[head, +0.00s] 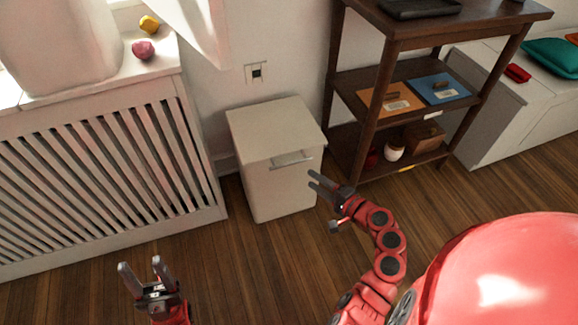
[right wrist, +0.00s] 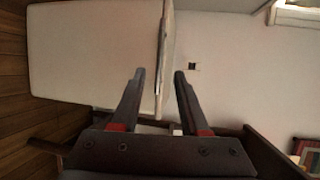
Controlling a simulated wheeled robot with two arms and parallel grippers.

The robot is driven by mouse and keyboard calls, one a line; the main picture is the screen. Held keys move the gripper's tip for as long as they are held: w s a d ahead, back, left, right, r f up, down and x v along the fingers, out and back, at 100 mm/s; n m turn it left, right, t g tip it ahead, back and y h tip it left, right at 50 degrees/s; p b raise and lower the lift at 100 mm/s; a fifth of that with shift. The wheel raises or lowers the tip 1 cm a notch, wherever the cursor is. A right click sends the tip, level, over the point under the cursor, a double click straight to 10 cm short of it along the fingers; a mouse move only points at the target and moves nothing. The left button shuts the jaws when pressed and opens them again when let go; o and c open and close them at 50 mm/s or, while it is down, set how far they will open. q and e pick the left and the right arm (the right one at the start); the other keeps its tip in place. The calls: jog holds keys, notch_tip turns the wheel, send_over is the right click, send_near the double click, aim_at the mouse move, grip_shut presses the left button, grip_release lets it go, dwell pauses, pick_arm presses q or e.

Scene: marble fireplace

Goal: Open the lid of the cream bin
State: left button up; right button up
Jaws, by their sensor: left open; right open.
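The cream bin (head: 278,190) stands on the wood floor against the wall, its flat lid (head: 272,125) down. A grey bar handle (head: 292,161) sits at the top of its front. My right gripper (head: 313,179) is open and empty, at the bin's front right, a little right of and below the handle in the picture. In the right wrist view the bin (right wrist: 90,55) appears turned on its side; the lid's edge (right wrist: 168,45) lines up with the gap between the open fingers (right wrist: 159,73). I see no clear contact. My left gripper (head: 140,267) is open and empty over the floor, far from the bin.
A white slatted radiator cover (head: 100,165) stands left of the bin. A dark wooden shelf (head: 392,75) stands close on its right, near my right arm. A wall outlet (head: 256,73) is above the bin. The floor in front is clear.

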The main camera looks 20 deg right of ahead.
aim_at(289, 164)
jog(key=b+x, duration=0.2)
jog(key=x, duration=0.9)
jog(key=shift+w+f, duration=0.2)
jog(key=shift+w, duration=0.1)
grip_shut()
dwell(0.8)
